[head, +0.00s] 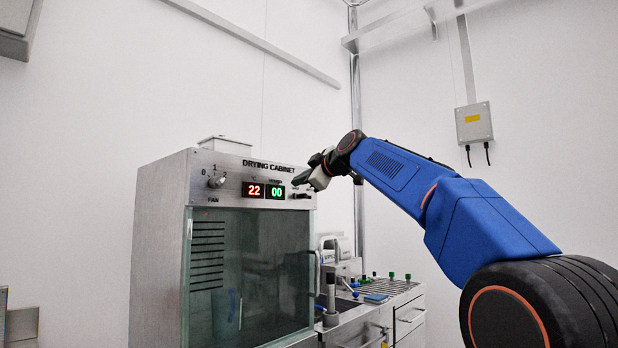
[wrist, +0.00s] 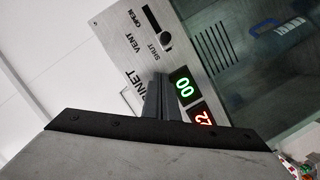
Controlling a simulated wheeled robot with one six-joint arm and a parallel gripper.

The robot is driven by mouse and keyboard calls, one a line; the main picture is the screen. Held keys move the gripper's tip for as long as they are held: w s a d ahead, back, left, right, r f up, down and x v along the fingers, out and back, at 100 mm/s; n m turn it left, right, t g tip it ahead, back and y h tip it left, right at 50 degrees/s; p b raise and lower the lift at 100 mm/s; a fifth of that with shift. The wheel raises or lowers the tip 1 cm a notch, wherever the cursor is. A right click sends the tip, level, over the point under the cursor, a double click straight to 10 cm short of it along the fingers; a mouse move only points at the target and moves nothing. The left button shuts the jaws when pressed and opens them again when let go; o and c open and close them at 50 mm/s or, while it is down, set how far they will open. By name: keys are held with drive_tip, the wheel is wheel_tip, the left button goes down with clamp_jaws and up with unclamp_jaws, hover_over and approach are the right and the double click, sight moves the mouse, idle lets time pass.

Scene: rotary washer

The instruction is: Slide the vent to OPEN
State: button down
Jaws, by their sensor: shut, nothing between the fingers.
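The vent slider is on the front panel of the drying cabinet (head: 165,235). In the wrist view its black knob (wrist: 166,38) sits at the lower end of a dark slot, beside the word SHUT. The word OPEN is by the slot's other end. In the head view the slider (head: 301,196) is small, at the panel's right end. My gripper (head: 297,181) is shut and empty, in front of the panel near the slider. In the wrist view my gripper's fingers (wrist: 160,80) are together over the panel by the green display, apart from the knob.
The panel has a fan dial (head: 216,182), a red display (head: 253,190) and a green display (head: 277,191). The glass door (head: 250,270) below is closed. A bench (head: 400,299) with a rack and small green-topped items stands right of the cabinet. A grey wall box (head: 474,122) hangs behind my arm.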

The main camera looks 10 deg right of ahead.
drive_tip(key=shift+w+d+f, duration=1.15)
drive_tip(key=shift+w+f, duration=0.1)
drive_tip(key=shift+f, duration=0.05)
drive_tip(key=shift+w+d, duration=0.5)
drive_tip(key=shift+d, duration=0.25)
drive_tip(key=shift+w+d, duration=0.55)
drive_tip(key=shift+d, duration=0.25)
drive_tip(key=shift+w+d, duration=0.5)
drive_tip(key=shift+d, duration=0.25)
approach(296, 193)
drive_tip(key=s+d+r, duration=0.3)
drive_tip(key=d, duration=0.1)
drive_tip(key=shift+s+r, duration=0.25)
drive_tip(key=shift+s, duration=0.1)
